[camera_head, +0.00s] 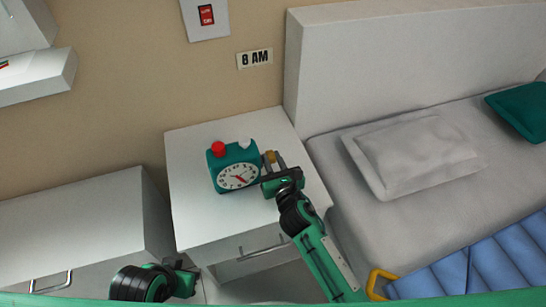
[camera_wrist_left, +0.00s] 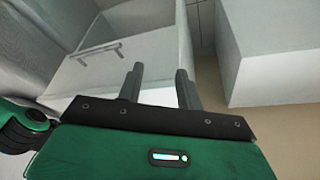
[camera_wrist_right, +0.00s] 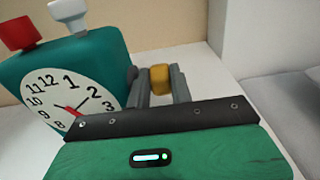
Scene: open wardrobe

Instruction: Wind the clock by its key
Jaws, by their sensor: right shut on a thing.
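A teal clock (camera_head: 235,167) with a white dial, a red button and a white button on top stands on the white nightstand. It fills the left of the right wrist view (camera_wrist_right: 72,85). The yellow key (camera_wrist_right: 160,79) is at the clock's right side. My right gripper (camera_head: 272,161) is beside that side of the clock, with its fingers shut on the key; it also shows in the right wrist view (camera_wrist_right: 162,86). My left gripper (camera_wrist_left: 160,85) is open and empty, low in front of the nightstand.
The nightstand top (camera_head: 200,220) has free room around the clock. A drawer handle (camera_head: 262,250) is on its front. A bed (camera_head: 350,215) with a pillow (camera_head: 415,152) stands right, a white cabinet (camera_head: 75,220) left. A red wall switch (camera_head: 206,15) and an "8 AM" sign (camera_head: 254,58) are above.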

